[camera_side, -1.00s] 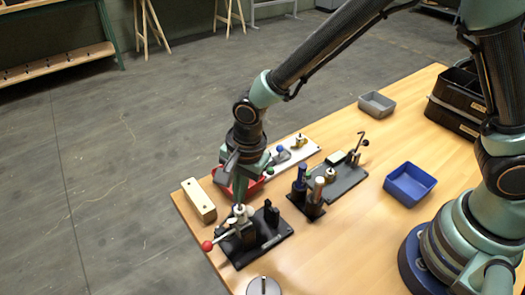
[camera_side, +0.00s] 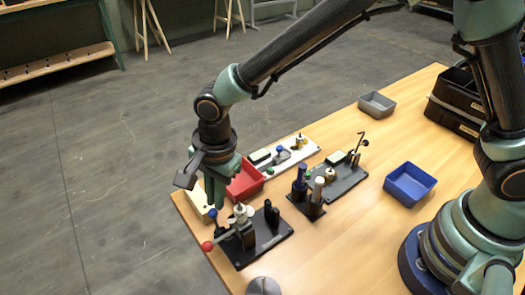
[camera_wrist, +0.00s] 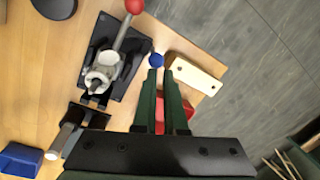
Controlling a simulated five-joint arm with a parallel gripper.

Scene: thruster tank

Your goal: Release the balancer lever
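The balancer fixture is a black base plate (camera_side: 262,246) with a pale metal hub (camera_side: 240,213) at the table's front left. A lever with a red knob (camera_side: 207,246) sticks out from it to the left; the wrist view shows the grey lever (camera_wrist: 122,36) running from hub to red knob. A blue knob (camera_side: 212,214) sits beside the fixture and also shows in the wrist view (camera_wrist: 156,60). My gripper (camera_side: 216,203) is by the blue knob, which lies just past the fingertips (camera_wrist: 160,73). A narrow gap shows between the fingers. Contact cannot be told.
A pale wooden block (camera_wrist: 196,74) lies near the table edge, and a red tray (camera_side: 246,181) is behind my gripper. A holder with upright handles (camera_side: 306,200), other fixtures and a blue bin (camera_side: 410,184) stand to the right. A grey disc (camera_side: 263,286) is in front.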

